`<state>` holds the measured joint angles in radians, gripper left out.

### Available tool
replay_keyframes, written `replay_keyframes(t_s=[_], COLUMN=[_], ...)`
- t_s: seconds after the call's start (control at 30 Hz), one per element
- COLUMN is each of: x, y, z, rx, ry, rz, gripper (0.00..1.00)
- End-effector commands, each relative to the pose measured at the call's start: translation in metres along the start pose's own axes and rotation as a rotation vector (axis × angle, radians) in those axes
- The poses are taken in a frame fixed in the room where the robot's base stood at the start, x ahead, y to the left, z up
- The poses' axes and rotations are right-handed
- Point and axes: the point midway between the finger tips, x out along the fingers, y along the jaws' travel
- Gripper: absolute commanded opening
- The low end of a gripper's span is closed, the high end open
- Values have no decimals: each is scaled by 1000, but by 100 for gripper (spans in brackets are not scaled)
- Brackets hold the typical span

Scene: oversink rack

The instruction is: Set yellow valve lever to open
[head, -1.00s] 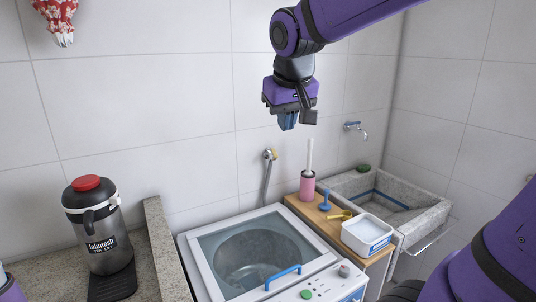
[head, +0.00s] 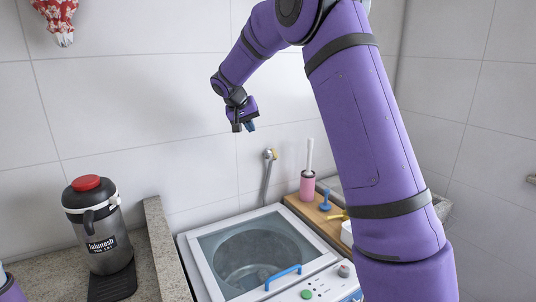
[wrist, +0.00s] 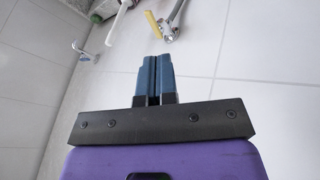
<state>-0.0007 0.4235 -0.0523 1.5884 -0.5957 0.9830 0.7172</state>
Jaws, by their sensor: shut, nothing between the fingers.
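The yellow valve lever (head: 273,153) is small in the head view, on a wall valve above the washing machine with a grey hose hanging from it. In the wrist view the yellow lever (wrist: 151,20) shows at the top, beside the metal valve and hose (wrist: 174,27). My gripper (head: 250,127) is up and left of the valve in the head view, apart from it. In the wrist view my gripper's blue fingers (wrist: 155,60) are together and empty, pointing towards the lever, with a gap between. The lever's exact angle is too small to tell.
A top-loading washing machine (head: 200,250) with a blue handle (head: 283,275) stands below. A pink brush holder (head: 308,187) stands on a wooden board to the right. A black jug (head: 97,230) with a red lid is at left. A wall tap (wrist: 82,49) shows in the wrist view.

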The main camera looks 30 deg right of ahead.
Motion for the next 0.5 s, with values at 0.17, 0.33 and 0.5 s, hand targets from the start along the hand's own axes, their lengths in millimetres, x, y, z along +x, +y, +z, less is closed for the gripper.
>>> replay_keyframes(t_s=[0.17, 0.33, 0.5], x=[49, 74, 84], y=[-27, -40, -42], z=[-27, -39, -42], rx=[27, 42, 48], ry=[12, 24, 26], rz=[63, 94, 103], gripper=[0, 0, 0])
